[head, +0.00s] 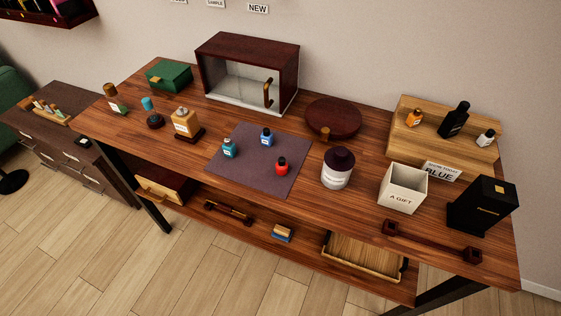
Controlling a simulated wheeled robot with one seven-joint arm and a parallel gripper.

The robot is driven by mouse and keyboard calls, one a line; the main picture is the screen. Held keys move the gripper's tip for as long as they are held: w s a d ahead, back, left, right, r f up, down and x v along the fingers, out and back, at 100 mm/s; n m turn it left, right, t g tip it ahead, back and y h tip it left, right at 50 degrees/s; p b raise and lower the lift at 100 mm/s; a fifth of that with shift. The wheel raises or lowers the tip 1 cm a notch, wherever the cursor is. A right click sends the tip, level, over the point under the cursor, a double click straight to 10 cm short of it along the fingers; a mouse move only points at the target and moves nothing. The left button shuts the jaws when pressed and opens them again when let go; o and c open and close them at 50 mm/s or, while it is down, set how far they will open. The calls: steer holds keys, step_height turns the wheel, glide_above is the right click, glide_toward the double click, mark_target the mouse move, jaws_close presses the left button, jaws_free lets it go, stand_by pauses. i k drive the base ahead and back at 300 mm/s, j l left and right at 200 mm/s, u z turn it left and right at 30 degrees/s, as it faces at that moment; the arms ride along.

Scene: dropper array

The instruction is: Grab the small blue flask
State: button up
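A small blue flask (267,138) with a black cap stands upright on the purple-grey mat (243,174), near the mat's back edge. A teal flask (230,148) with a black cap stands to its left, nearer the front. A red flask (282,167) with a black cap stands to its right, nearer the front. The flasks stand apart. My gripper is not in the head view.
A glass-fronted cabinet (285,53) stands behind the mat. A round dark lid-like disc (335,116) and a white jar (337,172) stand to the right. A wooden stand (176,136) with an amber bottle stands left.

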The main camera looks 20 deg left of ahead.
mark_target(266, 137)
steer(key=i, duration=0.2)
steer(key=i+j, duration=0.2)
steer(key=j, duration=0.15)
steer(key=i+j, duration=0.2)
steer(key=j, duration=0.5)
steer(key=k+u, duration=0.05)
